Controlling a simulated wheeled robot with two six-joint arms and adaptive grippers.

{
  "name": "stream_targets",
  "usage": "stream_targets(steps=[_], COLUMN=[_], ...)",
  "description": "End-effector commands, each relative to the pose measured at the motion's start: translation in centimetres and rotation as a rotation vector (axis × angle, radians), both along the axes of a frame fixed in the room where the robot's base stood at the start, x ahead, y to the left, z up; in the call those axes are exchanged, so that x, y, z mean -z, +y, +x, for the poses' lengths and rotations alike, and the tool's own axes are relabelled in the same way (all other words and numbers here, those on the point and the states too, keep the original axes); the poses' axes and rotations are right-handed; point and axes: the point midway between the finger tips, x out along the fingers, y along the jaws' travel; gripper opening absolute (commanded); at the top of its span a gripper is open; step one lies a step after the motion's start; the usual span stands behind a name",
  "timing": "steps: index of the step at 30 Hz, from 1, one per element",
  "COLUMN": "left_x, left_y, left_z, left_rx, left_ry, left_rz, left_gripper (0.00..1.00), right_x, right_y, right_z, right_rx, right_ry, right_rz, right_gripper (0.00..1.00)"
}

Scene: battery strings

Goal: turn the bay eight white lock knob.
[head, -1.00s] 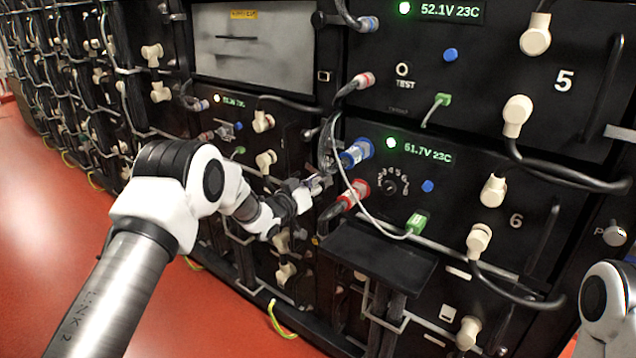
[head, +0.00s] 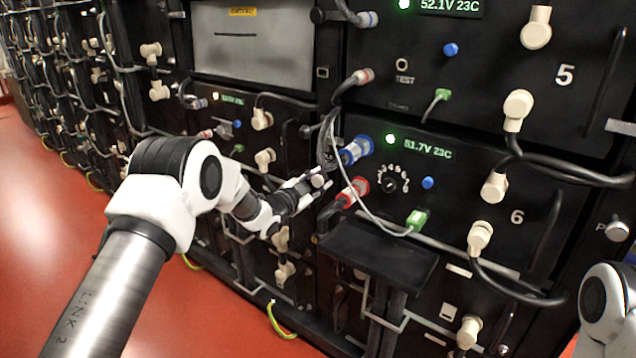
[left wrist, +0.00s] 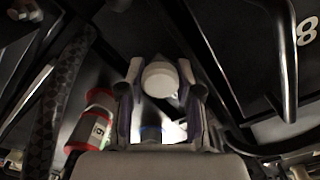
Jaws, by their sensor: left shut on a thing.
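My left gripper (left wrist: 162,98) is shut on a round white knob (left wrist: 160,77), with one finger on each side of it. The knob's round face shows between the fingertips in the left wrist view, and the rest of it is hidden. A white 8 (left wrist: 307,30) is printed on the black panel to the right of it. In the head view my left gripper (head: 316,183) is at the lower left bay's front, just left of the bay six connectors. The knob is hard to make out there. My right gripper is out of view; only part of that arm shows.
A red connector (left wrist: 90,122) is left of the fingers, and a black bar handle (left wrist: 287,55) is to the right. In the head view a blue plug (head: 356,150), a red plug (head: 352,192) and hanging cables are close beside the gripper. A black shelf (head: 378,255) juts out below.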

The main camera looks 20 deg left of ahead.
Motion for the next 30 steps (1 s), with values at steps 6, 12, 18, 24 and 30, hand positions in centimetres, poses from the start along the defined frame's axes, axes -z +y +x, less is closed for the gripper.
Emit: stream_targets(steps=[6, 12, 18, 24, 30], left_x=[0.02, -0.01, -0.07, -0.10, -0.10], left_y=[-0.04, -0.05, -0.06, -0.05, -0.05], left_z=[0.03, 0.03, 0.03, 0.03, 0.03], left_rx=[-0.001, -0.001, -0.001, -0.001, 0.000], left_ry=[-0.058, -0.092, -0.108, -0.112, -0.113], left_rz=[0.153, 0.247, 0.291, 0.303, 0.302], left_gripper=[0.00, 0.00, 0.00, 0.00, 0.00], right_x=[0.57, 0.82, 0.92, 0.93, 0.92], right_y=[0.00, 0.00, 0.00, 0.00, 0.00], right_z=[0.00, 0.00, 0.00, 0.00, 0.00], right_rx=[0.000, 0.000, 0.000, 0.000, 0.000], right_ry=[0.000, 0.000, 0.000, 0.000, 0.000], right_rz=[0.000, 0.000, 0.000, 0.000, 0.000], right_gripper=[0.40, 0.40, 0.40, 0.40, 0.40])
